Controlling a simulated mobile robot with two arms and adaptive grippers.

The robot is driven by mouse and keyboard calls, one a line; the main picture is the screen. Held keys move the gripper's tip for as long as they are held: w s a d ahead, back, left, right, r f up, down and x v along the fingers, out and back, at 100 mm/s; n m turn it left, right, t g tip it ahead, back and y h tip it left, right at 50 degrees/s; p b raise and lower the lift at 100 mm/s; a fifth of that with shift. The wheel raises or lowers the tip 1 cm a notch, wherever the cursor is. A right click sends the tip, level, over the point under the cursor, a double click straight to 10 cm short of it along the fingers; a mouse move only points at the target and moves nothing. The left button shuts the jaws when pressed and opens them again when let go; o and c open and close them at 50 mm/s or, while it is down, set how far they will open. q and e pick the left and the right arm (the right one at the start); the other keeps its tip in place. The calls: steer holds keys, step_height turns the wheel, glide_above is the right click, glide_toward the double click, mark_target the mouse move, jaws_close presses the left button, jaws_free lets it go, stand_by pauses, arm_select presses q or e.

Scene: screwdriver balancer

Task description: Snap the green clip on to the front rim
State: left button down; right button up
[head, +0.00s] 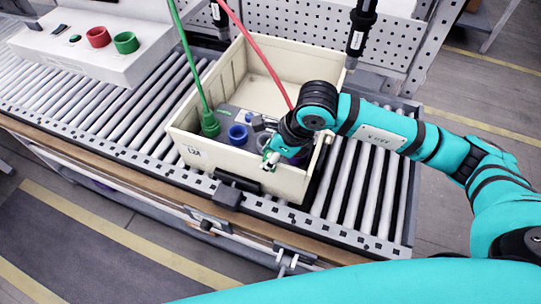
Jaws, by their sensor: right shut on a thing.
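A cream crate (196,157) stands on the roller conveyor, and its front rim faces me. My right gripper (270,158) reaches in from the right, just over the right part of the front rim. It is shut on the small green clip (267,150), which is mostly hidden by the fingers. I cannot tell whether the clip touches the rim. My left gripper is out of view.
In the crate stand a green cylinder (209,123) with a green cable going up and a blue cylinder (238,134). A red cable (262,58) runs near my right wrist. A white panel (85,65) is at the back left.

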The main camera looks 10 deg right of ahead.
steer(key=shift+w+r, duration=0.1)
steer(key=o, duration=1)
steer(key=v, duration=1.2)
steer(key=shift+d, duration=0.15)
